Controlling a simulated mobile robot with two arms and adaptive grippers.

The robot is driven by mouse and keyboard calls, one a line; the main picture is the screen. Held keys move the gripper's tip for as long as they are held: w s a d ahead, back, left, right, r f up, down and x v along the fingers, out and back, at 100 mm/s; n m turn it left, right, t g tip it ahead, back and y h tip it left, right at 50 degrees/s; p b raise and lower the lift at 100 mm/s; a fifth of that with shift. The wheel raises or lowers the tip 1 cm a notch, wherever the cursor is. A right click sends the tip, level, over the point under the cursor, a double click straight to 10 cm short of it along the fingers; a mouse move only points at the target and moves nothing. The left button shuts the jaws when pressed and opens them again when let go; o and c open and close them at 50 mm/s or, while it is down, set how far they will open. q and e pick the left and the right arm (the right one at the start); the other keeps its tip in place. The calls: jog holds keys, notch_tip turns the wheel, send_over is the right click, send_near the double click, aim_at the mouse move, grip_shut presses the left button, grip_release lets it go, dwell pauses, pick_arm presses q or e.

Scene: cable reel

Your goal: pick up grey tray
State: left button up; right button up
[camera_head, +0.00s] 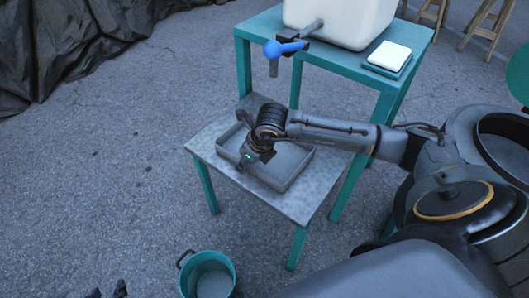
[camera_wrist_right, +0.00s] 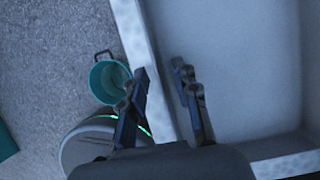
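The grey tray (camera_head: 292,158) is a shallow open box on the low grey-topped table (camera_head: 300,208). My right arm reaches in from the right over the tray and partly covers it. My right gripper (camera_head: 245,161) points down at the tray's left side; its fingertips are hard to make out there. In the right wrist view the right gripper (camera_wrist_right: 162,80) has its fingers apart, one on each side of the tray's rim (camera_wrist_right: 133,32), with a gap visible. The tray's floor (camera_wrist_right: 230,60) is bare. Two separated dark fingertips of my left gripper (camera_head: 107,291) show at the bottom left edge, empty.
A taller teal table (camera_head: 345,62) behind holds a white tank (camera_head: 340,18) with a blue-handled tap (camera_head: 285,48) and a small white-topped box (camera_head: 389,55). A teal bucket (camera_head: 207,276) stands on the floor in front.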

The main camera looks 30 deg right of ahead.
jog(key=shift+w+f, duration=0.2)
jog(key=shift+f, duration=0.2)
grip_shut()
jog(key=shift+r, duration=0.15)
